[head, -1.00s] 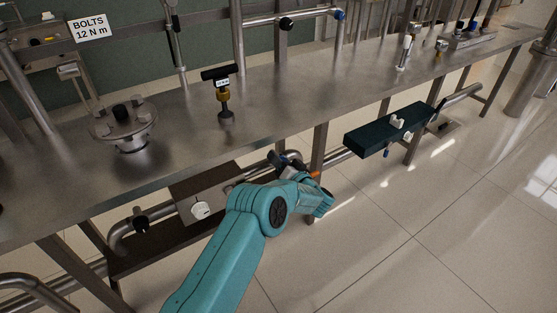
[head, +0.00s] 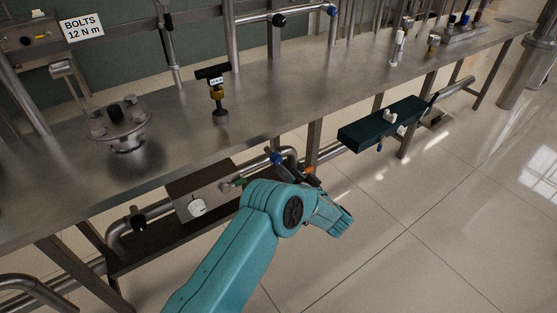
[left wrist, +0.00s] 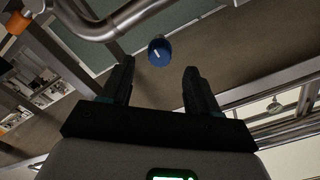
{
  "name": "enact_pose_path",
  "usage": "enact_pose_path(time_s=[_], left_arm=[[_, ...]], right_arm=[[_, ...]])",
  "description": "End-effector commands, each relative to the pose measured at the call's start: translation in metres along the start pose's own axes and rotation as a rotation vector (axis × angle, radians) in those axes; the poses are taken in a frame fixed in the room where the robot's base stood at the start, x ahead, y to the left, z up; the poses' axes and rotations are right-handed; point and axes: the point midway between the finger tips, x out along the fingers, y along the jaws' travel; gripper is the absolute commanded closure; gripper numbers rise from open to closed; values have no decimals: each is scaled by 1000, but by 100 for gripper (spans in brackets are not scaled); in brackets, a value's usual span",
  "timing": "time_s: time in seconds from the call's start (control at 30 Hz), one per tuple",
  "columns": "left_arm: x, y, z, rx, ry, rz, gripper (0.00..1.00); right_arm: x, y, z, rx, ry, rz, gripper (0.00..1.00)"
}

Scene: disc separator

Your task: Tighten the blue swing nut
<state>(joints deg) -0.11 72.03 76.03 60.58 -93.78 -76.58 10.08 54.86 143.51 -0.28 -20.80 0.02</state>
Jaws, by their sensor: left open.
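The blue swing nut (left wrist: 160,51) is a round blue knob with a white line on its face. In the left wrist view it lies just beyond my open left gripper (left wrist: 158,69), roughly centred between the two dark fingertips and apart from them. In the head view a small blue knob (head: 276,158) shows by the pipe under the bench. My left gripper is partly hidden there behind my teal arm. My right gripper is not in view.
An orange part (left wrist: 19,22) sits near a bent metal pipe (left wrist: 95,27) beside the gripper. A steel box with a white dial (head: 197,207) stands on the lower shelf. The steel bench (head: 180,145) overhangs it. Floor to the right is open.

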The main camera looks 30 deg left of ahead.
Motion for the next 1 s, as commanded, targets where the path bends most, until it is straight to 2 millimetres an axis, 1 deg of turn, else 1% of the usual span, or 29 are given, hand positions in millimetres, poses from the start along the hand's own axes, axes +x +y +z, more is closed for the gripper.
enact_pose_path(time_s=[0.03, 0.1, 0.2, 0.33, 0.43, 0.57, 0.93, 1.0], left_arm=[[-15, 0, -2, 3, 3, 5, 39], [-31, 0, -2, 1, 3, 4, 39], [-49, 0, -1, 2, 2, 2, 39], [-64, 0, 0, 1, 1, 1, 39], [-69, 0, 1, 2, 0, 1, 39], [-70, 0, 1, 2, -1, 0, 39], [-70, 0, 1, 1, -1, -1, 39], [-64, -2, 4, 3, -10, -9, 39]], right_arm=[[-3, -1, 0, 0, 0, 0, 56], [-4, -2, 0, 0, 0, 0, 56], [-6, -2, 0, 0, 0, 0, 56], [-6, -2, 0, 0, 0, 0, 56], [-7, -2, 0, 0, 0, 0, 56], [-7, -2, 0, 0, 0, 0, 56], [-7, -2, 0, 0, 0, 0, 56], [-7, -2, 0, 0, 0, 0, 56]])
